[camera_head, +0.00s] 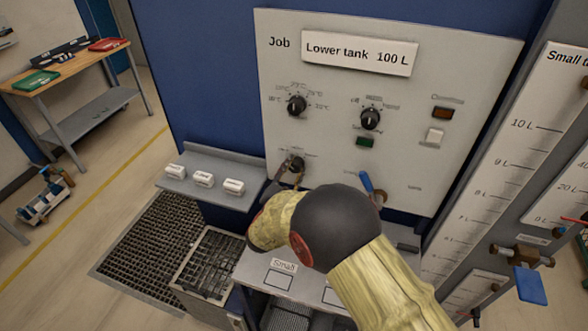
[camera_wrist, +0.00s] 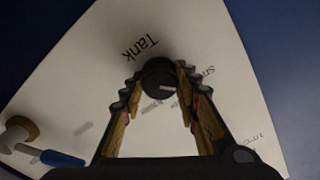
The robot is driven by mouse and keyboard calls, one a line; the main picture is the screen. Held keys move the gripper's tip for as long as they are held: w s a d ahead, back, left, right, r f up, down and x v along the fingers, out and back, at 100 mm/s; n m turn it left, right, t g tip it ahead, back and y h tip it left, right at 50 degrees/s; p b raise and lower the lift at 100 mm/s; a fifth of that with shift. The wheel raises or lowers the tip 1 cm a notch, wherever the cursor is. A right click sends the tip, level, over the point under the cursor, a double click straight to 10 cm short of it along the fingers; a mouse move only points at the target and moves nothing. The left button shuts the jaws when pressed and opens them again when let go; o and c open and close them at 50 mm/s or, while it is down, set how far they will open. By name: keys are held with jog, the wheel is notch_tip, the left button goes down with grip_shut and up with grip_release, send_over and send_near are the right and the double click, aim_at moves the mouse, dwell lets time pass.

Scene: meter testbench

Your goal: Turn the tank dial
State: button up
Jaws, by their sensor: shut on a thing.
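The tank dial (camera_wrist: 158,70) is a round black knob on the pale panel (camera_wrist: 75,85), with the label "Tank" beside it in the wrist view. My gripper (camera_wrist: 159,84) is shut on the dial, one finger on each side of it. Between the fingers, a small pale mark shows on the dial's face. In the head view my gripper (camera_head: 291,168) reaches the lower left of the upright panel (camera_head: 330,110). There the gripper and the dark arm joint hide most of the dial and its surrounding lettering.
Two other black dials, a left one (camera_head: 296,105) and a right one (camera_head: 370,118), sit above on the panel. A blue-handled lever (camera_head: 366,183) stands close to my arm. A shelf with white blocks (camera_head: 204,179) is at the left. Tank scales (camera_head: 500,150) stand at the right.

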jog(key=c, duration=0.3)
jog(key=shift+f+m+b, duration=0.15)
jog(key=shift+m+b, duration=0.15)
jog(key=shift+b, duration=0.25)
jog(key=shift+c, duration=0.2)
jog(key=m+b, duration=0.2)
jog(key=b, duration=0.2)
jog(key=shift+f+m, duration=0.15)
jog(key=shift+m, duration=0.15)
jog(key=m+b, duration=0.3)
jog(key=b, duration=0.2)
jog(key=shift+m+b, duration=0.4)
jog(key=m+b, duration=0.3)
jog(key=b, duration=0.2)
jog(key=shift+f+m, duration=0.1)
jog(key=shift+m, duration=0.2)
jog(key=m+b, duration=0.3)
jog(key=b, duration=0.2)
jog(key=shift+r+m+b, duration=0.15)
jog(key=shift+m+b, duration=0.2)
jog(key=shift+m, duration=0.7)
jog(key=shift+r+m+b, duration=0.1)
jog(key=shift+m+b, duration=0.2)
jog(key=shift+m, duration=0.75)
